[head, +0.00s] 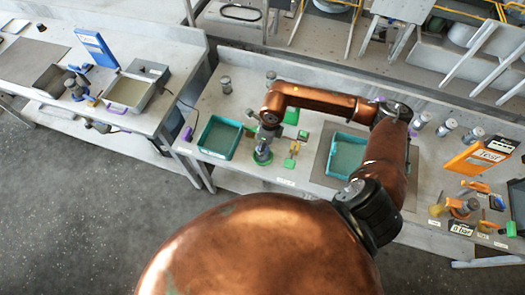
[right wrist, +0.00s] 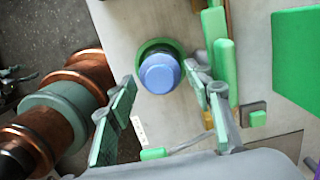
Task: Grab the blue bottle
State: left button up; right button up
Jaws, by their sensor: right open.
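The blue bottle (right wrist: 160,72) shows end-on in the right wrist view, with a green ring (right wrist: 143,50) around it. In the head view the green ring (head: 262,158) lies near the front edge of the bench, and the bottle is mostly hidden by my gripper. My right gripper (head: 267,135) is above it, reaching from the right. In the right wrist view its two green-padded fingers (right wrist: 162,80) are spread apart, with the bottle between their tips in the picture. I cannot tell how far down the bottle is. My left gripper is not in view.
A teal tray (head: 220,138) stands left of the bottle, another teal tray (head: 346,155) to the right. Green parts (head: 291,158) stand close beside the gripper on the right. An orange box (head: 478,155) is at the far right. A second bench (head: 50,52) is at the left.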

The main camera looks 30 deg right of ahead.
notch_tip(320, 180, down, 3)
jog(key=shift+w+r, duration=0.1)
jog(key=shift+a, duration=0.1)
jog(key=c, duration=1.1)
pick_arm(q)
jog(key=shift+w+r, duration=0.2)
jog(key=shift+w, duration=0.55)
pick_arm(e)
jog(key=shift+o, duration=0.2)
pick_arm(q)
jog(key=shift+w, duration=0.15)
pick_arm(e)
jog(key=shift+r, duration=0.15)
